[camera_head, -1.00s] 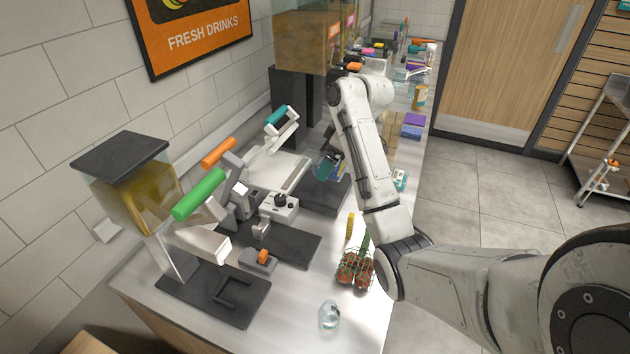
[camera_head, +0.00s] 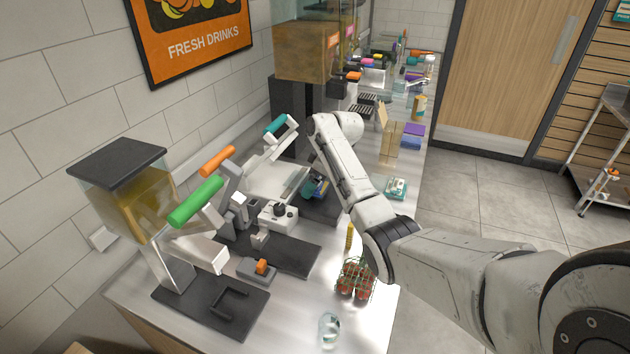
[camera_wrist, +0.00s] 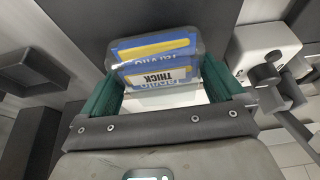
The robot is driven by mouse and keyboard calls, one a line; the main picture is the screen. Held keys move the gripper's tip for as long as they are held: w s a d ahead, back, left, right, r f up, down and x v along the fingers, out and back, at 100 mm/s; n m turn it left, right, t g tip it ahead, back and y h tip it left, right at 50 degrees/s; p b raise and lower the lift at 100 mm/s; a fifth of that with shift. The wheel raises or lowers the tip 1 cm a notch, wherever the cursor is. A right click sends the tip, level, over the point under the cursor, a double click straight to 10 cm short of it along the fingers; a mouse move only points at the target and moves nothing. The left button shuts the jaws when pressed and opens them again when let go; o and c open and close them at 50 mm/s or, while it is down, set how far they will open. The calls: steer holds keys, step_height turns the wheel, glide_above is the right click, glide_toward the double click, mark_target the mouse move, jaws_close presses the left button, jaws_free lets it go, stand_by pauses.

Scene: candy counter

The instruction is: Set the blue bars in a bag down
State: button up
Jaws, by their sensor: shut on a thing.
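The blue bars in a bag (camera_wrist: 158,62) sit between the two green fingers of my gripper (camera_wrist: 165,95) in the wrist view. They have blue wrappers with yellow borders and white labels, one reading "THICK", inside a clear bag. My gripper is shut on the bag. In the head view, my gripper (camera_head: 310,186) and the blue bars (camera_head: 320,187) show small, over the black base plate of a machine on the counter. I cannot tell whether the bag touches the plate.
A grey machine with a knob (camera_head: 278,214) stands to the left, and shows at the right in the wrist view (camera_wrist: 265,55). A mesh bag of red items (camera_head: 356,279), a clear glass (camera_head: 329,329) and a teal-white box (camera_head: 396,188) stand on the counter. Levers and dispensers line the wall side.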

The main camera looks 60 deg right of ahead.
steer(key=shift+f, duration=0.35)
steer(key=shift+f, duration=0.1)
steer(key=o, duration=0.7)
steer(key=b+v, duration=0.1)
steer(key=v, duration=1.1)
